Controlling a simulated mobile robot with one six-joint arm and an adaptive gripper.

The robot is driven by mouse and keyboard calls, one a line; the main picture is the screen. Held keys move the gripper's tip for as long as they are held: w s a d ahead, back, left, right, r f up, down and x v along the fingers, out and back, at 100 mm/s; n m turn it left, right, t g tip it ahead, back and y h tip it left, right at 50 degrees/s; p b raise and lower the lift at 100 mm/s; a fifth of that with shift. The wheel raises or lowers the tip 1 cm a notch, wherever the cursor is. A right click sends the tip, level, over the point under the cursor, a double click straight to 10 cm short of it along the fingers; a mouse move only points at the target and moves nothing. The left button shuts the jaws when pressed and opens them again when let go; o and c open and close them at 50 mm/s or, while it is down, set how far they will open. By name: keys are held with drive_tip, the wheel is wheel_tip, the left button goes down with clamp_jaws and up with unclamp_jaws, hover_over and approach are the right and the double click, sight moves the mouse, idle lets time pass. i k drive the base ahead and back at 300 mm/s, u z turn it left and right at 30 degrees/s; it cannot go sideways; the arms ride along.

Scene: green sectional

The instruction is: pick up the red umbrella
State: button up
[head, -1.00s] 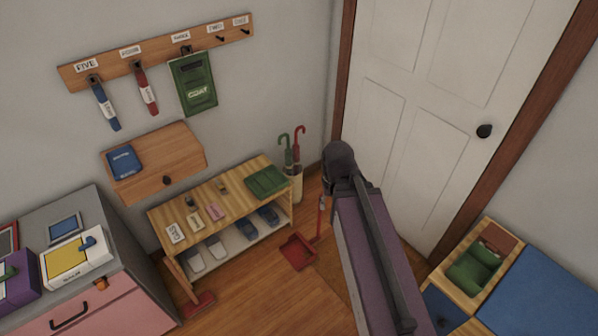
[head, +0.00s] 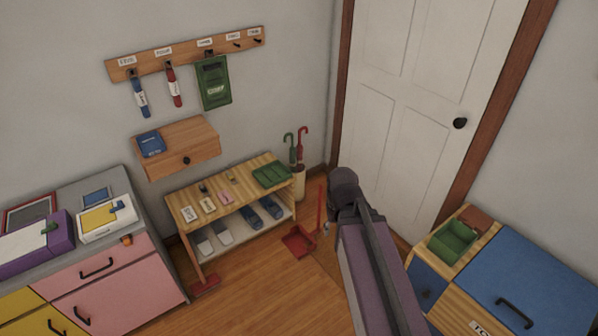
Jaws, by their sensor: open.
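The red umbrella (head: 302,146) stands upright, hooked handle at the top, beside a green umbrella (head: 290,148) in a beige umbrella stand (head: 299,184). The stand is in the corner just right of the shoe bench, left of the white door. The lower part of the red umbrella is hidden inside the stand. My arm reaches up from the bottom of the head view, its bend right of the stand. My gripper cannot be made out; the arm seems to hide it.
The shoe bench (head: 226,188) holds tags, a green folded item and shoes. A red dustpan (head: 298,241) with an upright handle stands on the floor before the stand. A blue-lidded chest (head: 535,275) is at right, a pink-fronted cabinet (head: 115,285) at left.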

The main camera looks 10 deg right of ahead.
sight(299, 147)
drive_tip(key=k, duration=0.2)
drive_tip(key=u, duration=0.2)
drive_tip(key=i, duration=0.5)
drive_tip(key=u, duration=0.55)
drive_tip(key=i, duration=1.6)
drive_tip(key=z, duration=0.65)
drive_tip(key=i, duration=0.9)
drive_tip(key=z, duration=0.6)
